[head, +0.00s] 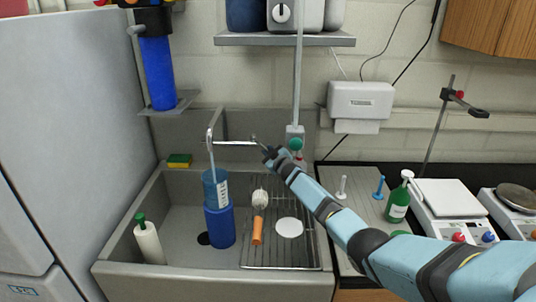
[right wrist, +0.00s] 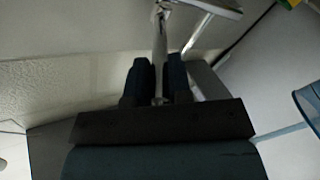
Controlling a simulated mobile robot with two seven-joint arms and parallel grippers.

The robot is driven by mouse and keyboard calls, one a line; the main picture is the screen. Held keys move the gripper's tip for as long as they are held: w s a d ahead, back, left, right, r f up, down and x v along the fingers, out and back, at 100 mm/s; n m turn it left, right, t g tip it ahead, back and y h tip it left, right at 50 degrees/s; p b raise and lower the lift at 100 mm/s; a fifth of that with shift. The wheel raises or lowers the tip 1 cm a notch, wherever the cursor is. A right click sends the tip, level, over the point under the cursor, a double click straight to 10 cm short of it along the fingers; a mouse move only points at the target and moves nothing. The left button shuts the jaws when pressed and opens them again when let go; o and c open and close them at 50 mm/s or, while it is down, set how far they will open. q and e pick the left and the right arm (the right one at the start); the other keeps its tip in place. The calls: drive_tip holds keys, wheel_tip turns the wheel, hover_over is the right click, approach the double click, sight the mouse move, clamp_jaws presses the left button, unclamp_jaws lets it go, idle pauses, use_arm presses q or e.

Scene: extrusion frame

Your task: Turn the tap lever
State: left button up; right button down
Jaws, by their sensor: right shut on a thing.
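The metal tap (head: 232,143) stands at the back of the grey sink, its spout reaching left above a blue container. Its small lever (head: 254,139) sticks up near the tip of my right gripper (head: 268,153). My right arm reaches in from the lower right. In the right wrist view the two dark fingers of my right gripper (right wrist: 158,85) are closed on either side of the thin metal lever (right wrist: 158,50), with the shiny spout (right wrist: 212,8) beyond. The lever's lower part is between the fingers. My left gripper is not in view.
The sink (head: 180,255) holds stacked blue containers (head: 220,225), a white bottle (head: 148,242), a brush (head: 258,225) and a wire rack (head: 270,262). A sponge (head: 179,160) lies on the back rim. A vertical pipe (head: 298,80) rises behind my gripper. A green bottle (head: 397,202) and scales (head: 450,200) stand right.

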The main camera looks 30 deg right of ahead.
drive_tip(key=shift+r, duration=0.15)
drive_tip(key=c, duration=1.1)
unclamp_jaws()
drive_tip(key=shift+o, duration=0.2)
drive_tip(key=s+a, duration=0.1)
drive_tip(key=s, duration=1.2)
drive_tip(key=shift+s, duration=0.35)
drive_tip(key=shift+a, duration=0.1)
drive_tip(key=shift+c, duration=0.3)
